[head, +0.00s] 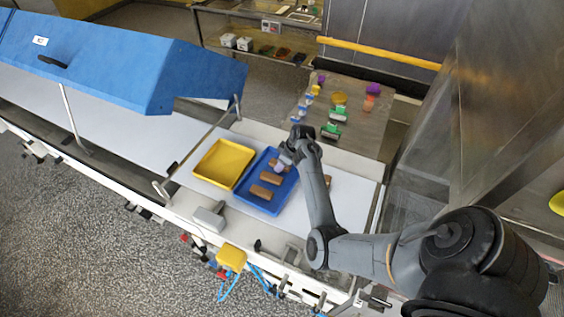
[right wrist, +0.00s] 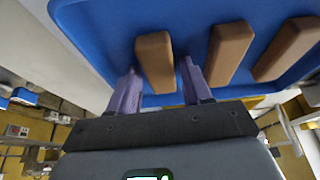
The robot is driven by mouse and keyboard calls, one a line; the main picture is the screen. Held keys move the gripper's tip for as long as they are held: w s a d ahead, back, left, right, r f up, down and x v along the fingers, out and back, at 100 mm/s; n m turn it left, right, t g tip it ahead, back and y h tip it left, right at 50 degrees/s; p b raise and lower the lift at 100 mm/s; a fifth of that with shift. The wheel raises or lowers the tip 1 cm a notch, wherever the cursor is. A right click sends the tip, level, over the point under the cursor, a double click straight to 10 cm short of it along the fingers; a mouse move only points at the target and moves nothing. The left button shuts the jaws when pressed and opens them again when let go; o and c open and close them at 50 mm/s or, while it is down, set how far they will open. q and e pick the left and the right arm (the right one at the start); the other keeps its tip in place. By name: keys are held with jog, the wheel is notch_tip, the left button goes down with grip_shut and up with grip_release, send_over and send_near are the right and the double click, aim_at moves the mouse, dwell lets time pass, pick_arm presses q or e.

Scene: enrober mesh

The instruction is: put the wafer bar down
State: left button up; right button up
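In the head view, several brown wafer bars lie in a blue tray (head: 246,185). My right gripper (head: 283,166) is low over the far part of this tray, beside the farthest wafer bar (head: 273,163). In the right wrist view, my right gripper (right wrist: 160,68) is open, its two purple fingers apart. A wafer bar (right wrist: 155,58) lies in the blue tray (right wrist: 100,30) between the finger lines, with a gap on each side. Two more bars lie to its right. How far the fingertips reach down beside the bar is unclear. My left gripper is not in view.
An empty yellow tray (head: 223,163) stands left of the blue one on the white surface. Another brown bar (head: 328,181) shows right of the blue tray, partly behind my arm. A table (head: 365,135) with small colored items is beyond. A blue hood (head: 120,60) stands left.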

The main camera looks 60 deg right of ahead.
jog(key=shift+o, duration=0.4)
jog(key=shift+s+r, duration=0.15)
jog(key=shift+r, duration=0.4)
jog(key=v, duration=1.1)
jog(key=shift+s+r, duration=0.1)
